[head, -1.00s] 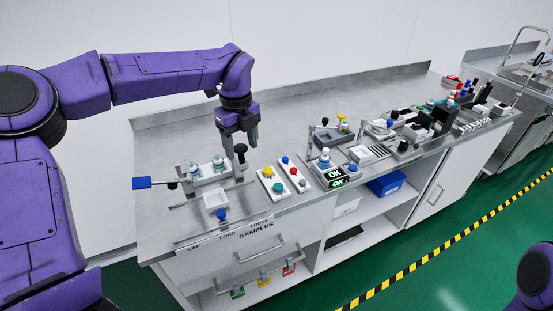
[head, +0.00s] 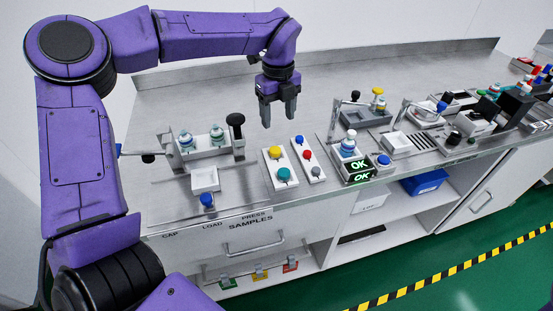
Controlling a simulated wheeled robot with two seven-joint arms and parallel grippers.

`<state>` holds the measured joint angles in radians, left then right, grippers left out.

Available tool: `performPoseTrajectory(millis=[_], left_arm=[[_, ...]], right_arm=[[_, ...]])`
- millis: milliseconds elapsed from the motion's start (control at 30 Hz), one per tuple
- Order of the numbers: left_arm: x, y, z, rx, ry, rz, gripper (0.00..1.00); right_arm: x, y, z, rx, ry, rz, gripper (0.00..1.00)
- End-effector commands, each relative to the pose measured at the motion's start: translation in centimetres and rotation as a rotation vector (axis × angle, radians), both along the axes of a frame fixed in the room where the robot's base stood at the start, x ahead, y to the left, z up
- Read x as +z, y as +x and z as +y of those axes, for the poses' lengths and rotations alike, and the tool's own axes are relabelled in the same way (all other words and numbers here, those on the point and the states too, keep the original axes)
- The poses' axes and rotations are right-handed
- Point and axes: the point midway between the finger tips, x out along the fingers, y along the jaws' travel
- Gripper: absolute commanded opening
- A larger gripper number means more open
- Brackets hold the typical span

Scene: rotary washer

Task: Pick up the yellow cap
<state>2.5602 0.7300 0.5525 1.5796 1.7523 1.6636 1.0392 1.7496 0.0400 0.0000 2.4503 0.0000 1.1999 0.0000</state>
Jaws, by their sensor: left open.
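A yellow cap (head: 275,152) sits on a white panel (head: 268,166) near the middle of the counter, with a teal cap (head: 283,174) in front of it. My left gripper (head: 278,119) hangs pointing down above and just behind the yellow cap, its two dark fingers apart with nothing between them. There is a visible gap between the fingertips and the cap. My right gripper is out of view.
A second white panel (head: 307,156) with red and blue knobs stands just right. A rack with two bottles (head: 204,146) and a black-knobbed post (head: 236,125) stand left. A white-and-blue bottle (head: 348,146) and OK displays (head: 360,170) are to the right. Bare counter lies behind.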

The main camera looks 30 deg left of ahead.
Motion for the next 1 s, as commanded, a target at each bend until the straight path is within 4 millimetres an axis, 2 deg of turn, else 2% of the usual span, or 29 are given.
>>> performPoseTrajectory(millis=[67, 300, 467, 633, 733, 933, 1000], left_arm=[[-1.1, 0.0, 0.0, 0.000, 0.000, 0.002, 0.62], [-5.0, -0.1, 0.0, -0.001, -0.001, 0.003, 0.62], [-6.9, -0.5, 0.1, -0.001, 0.000, 0.005, 0.62], [-10.0, -0.9, 0.2, 0.000, 0.000, 0.003, 0.62], [-10.8, -0.9, 0.2, 0.000, 0.000, 0.000, 0.62], [-10.9, -0.9, 0.2, 0.000, 0.000, -0.001, 0.62], [-10.9, -0.9, 0.2, 0.000, 0.000, -0.001, 0.40]], right_arm=[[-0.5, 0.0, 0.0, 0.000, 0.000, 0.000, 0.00], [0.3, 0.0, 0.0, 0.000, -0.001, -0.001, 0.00], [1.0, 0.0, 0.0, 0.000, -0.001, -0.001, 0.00], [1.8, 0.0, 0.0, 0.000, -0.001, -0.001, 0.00], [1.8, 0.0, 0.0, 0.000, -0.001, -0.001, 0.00], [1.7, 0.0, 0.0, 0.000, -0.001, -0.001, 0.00], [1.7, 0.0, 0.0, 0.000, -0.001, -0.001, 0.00]])
